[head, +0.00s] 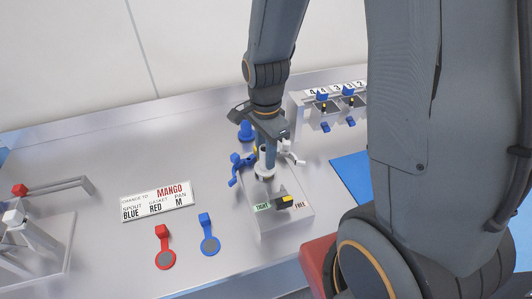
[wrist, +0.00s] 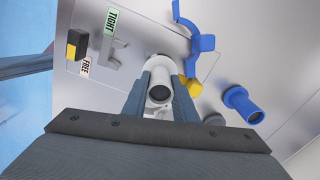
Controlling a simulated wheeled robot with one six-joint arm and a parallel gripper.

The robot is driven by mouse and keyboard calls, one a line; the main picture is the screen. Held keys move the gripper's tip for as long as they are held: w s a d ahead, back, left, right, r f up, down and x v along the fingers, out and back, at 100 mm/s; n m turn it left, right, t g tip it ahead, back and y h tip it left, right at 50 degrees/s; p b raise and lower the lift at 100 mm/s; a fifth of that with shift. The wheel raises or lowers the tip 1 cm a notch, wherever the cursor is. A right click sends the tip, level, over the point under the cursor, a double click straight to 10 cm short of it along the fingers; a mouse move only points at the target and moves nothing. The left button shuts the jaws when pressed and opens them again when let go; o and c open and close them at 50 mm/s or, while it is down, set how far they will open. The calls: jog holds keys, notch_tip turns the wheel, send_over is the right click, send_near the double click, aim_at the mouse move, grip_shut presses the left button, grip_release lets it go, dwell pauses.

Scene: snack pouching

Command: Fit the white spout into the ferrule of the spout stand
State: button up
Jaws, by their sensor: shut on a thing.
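My gripper (wrist: 163,90) is shut on the white spout (wrist: 160,94), a short tube with a dark bore facing the wrist camera. In the head view the spout (head: 265,162) points down beneath my gripper, over the spout stand (head: 285,228). A pale round part (wrist: 158,60) lies just beyond the spout; the ferrule is largely hidden, and I cannot tell how far the spout sits in it. The stand's lever has a yellow and black tip (wrist: 75,42) near the FREE label (wrist: 86,66); the TIGHT label (wrist: 111,22) is farther from that tip.
A blue part with arms (head: 236,168) and a blue spout (head: 246,130) are close beside the stand. A sign (head: 157,201), a red tag (head: 165,258) and a blue tag (head: 209,243) lie left. A numbered rack (head: 300,112) stands back right. The left tabletop has free room.

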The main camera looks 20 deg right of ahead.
jog(key=o, duration=1.2)
notch_tip(320, 180, up, 7)
jog(key=shift+f+b, duration=0.15)
jog(key=shift+b, duration=0.6)
jog(key=shift+r, duration=0.55)
